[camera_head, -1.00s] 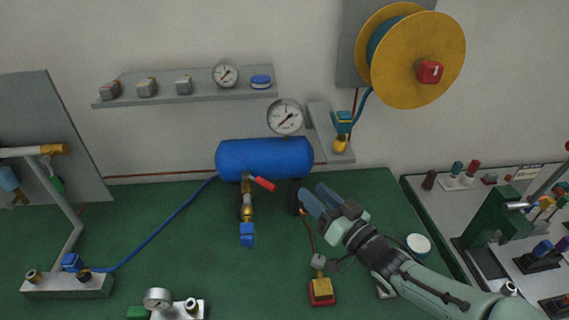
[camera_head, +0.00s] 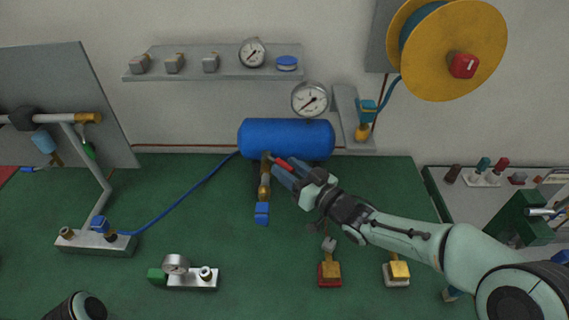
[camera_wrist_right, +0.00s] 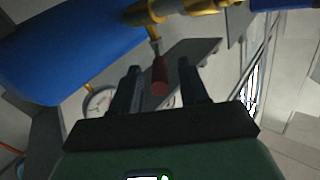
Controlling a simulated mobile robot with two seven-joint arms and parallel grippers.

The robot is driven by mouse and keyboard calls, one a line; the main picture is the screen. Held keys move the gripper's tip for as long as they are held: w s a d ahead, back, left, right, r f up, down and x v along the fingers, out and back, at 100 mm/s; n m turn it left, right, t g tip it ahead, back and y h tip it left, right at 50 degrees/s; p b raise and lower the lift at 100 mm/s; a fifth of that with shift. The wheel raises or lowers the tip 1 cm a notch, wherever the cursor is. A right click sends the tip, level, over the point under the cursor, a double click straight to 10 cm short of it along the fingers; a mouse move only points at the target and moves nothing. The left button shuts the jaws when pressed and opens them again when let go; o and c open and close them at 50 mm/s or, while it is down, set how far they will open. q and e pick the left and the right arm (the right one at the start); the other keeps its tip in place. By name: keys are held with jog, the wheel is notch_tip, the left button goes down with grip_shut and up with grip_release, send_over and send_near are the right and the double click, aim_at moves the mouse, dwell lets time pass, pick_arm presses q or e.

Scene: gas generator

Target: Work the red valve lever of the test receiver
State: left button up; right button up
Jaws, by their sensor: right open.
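The blue test receiver (camera_head: 285,138) is a horizontal tank against the back wall. A brass valve (camera_head: 265,186) hangs at its front left, with a blue fitting (camera_head: 262,213) below. The red valve lever (camera_head: 280,161) points right from the valve's top, partly hidden by my right gripper (camera_head: 283,174). In the right wrist view, the red lever (camera_wrist_right: 160,75) shows between the two open fingers of my right gripper (camera_wrist_right: 160,82), with gaps on both sides. I cannot tell whether either finger touches it. My left gripper is not in view.
A gauge (camera_head: 310,98) stands above the tank. A grey shelf (camera_head: 215,75) with small parts and a yellow hose reel (camera_head: 450,50) are on the wall. A blue hose (camera_head: 180,198) runs left to a stand.

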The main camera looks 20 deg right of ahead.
jog(key=shift+x, duration=0.9)
jog(key=shift+c, duration=0.2)
grip_shut()
